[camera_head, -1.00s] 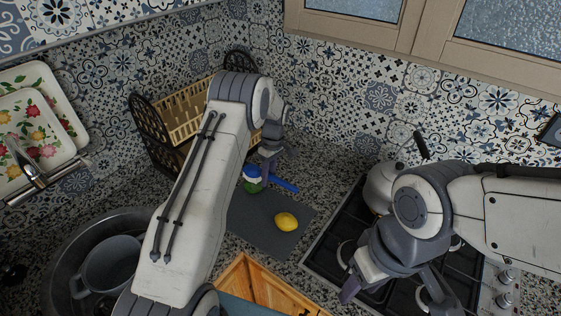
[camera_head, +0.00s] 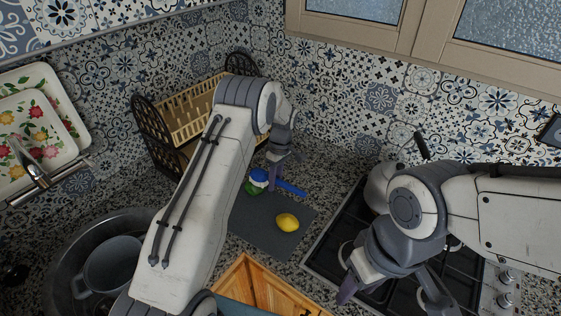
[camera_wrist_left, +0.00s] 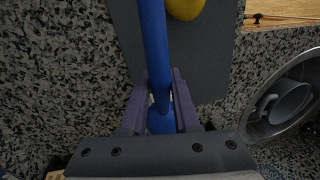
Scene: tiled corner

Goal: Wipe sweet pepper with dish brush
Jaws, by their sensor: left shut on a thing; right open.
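A blue dish brush (camera_head: 291,188) is in my left gripper (camera_head: 272,182), low over the back of a dark grey cutting board (camera_head: 262,221). In the left wrist view its blue handle (camera_wrist_left: 153,45) runs between the shut fingers of the left gripper (camera_wrist_left: 159,100). A green thing (camera_head: 253,188), probably the sweet pepper, shows just below the brush's blue and white head. Arm and brush hide much of it, and I cannot tell whether the brush touches it. My right gripper (camera_head: 393,292) is open and empty over the stove.
A yellow lemon (camera_head: 288,222) lies on the board and shows at the top of the left wrist view (camera_wrist_left: 185,7). A dish rack (camera_head: 190,115) stands behind my left arm. A sink with a grey mug (camera_head: 108,268) is at left. The stove with a kettle (camera_head: 378,186) is at right.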

